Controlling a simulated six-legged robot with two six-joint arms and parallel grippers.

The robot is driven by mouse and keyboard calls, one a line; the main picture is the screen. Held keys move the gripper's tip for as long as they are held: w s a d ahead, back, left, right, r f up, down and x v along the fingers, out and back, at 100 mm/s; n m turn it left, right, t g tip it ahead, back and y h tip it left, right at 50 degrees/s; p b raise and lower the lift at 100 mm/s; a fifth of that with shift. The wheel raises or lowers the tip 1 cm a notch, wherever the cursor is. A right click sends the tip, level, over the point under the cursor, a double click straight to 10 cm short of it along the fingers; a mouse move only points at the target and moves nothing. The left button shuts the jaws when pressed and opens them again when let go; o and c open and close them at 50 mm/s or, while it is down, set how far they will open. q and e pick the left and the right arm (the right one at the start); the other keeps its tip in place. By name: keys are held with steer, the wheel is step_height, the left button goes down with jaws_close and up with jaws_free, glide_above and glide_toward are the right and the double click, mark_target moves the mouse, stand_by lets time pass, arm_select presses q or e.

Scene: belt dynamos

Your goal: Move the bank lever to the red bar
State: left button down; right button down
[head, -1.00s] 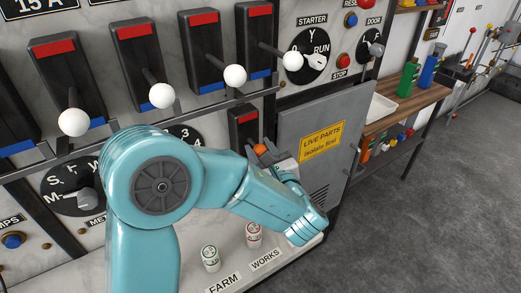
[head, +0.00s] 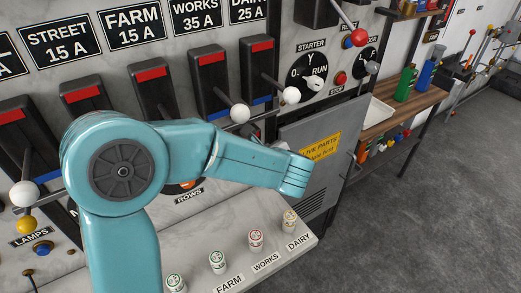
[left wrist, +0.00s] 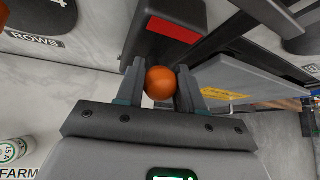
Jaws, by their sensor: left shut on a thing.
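My left gripper (left wrist: 160,85) is shut on the orange ball knob (left wrist: 160,80) in the left wrist view, one finger on each side. The knob sits in front of a dark switch box that carries a red bar (left wrist: 174,28); the lever's shaft behind the knob is hidden. In the picture the red bar lies just above the knob, and I cannot tell whether the lever has reached it. In the head view my teal left arm covers the knob, the box and most of the gripper. My right gripper is not in view.
Several switches with white knobs (head: 240,113) stand in a row above, close to my arm. A grey cabinet door (head: 300,115) with a yellow sign is just right of my gripper. Fuses (head: 256,240) stand on the ledge below. A wooden bench (head: 412,105) is further right.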

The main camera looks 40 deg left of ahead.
arm_select(q)
steer(key=shift+r, duration=0.15)
stand_by(0.3)
steer(key=c, duration=0.8)
jaws_free()
steer(key=shift+o, duration=0.2)
steer(key=b+v, duration=0.1)
steer(key=v, duration=1.5)
steer(key=shift+r, duration=0.35)
